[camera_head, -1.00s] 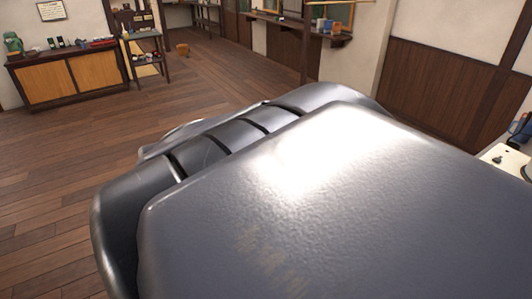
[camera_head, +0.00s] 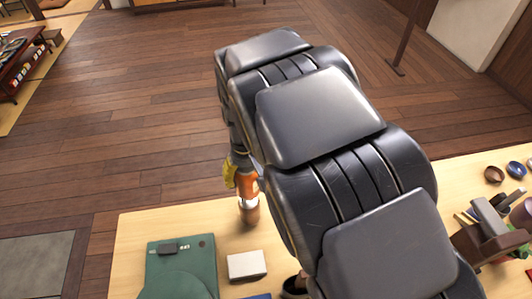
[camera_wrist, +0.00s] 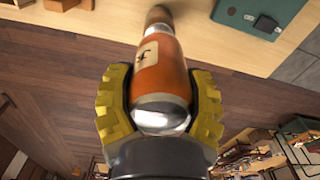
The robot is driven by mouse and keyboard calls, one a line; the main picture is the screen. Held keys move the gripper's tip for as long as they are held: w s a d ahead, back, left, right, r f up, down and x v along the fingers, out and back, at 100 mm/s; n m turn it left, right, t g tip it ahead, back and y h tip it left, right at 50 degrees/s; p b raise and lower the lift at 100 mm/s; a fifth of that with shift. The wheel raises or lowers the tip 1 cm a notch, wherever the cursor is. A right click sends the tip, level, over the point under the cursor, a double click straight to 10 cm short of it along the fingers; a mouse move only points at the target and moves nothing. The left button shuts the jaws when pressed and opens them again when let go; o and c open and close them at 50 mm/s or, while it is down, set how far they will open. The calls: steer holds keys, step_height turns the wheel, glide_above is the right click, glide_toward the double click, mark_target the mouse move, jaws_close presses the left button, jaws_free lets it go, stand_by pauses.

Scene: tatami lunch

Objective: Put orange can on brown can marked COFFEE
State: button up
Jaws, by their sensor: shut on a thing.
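The orange can (camera_wrist: 160,65) is between the yellow fingers of my gripper (camera_wrist: 160,106), which is shut on it. In the head view the orange can (camera_head: 249,184) is upright near the table's far edge, partly covered by my arm. The brown can (camera_head: 249,213) shows directly below it. The brown can also shows past the orange can's far end in the wrist view (camera_wrist: 158,15). I cannot tell whether the two cans touch. No COFFEE marking is readable.
On the wooden table (camera_head: 135,232) are a green board (camera_head: 205,262), a white box (camera_head: 246,265) and, at right, small bowls (camera_head: 494,174) near a dark wooden holder (camera_head: 487,232). My arm hides the table's middle.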

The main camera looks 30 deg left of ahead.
mark_target(247, 185)
steer(key=shift+w+a+f, duration=0.2)
steer(key=shift+a+f, duration=0.1)
steer(key=shift+f, duration=1.7)
steer(key=shift+f, duration=0.1)
steer(key=o, duration=1.1)
step_height(247, 185, up, 12)
steer(key=shift+r, duration=0.15)
steer(key=shift+w, duration=0.1)
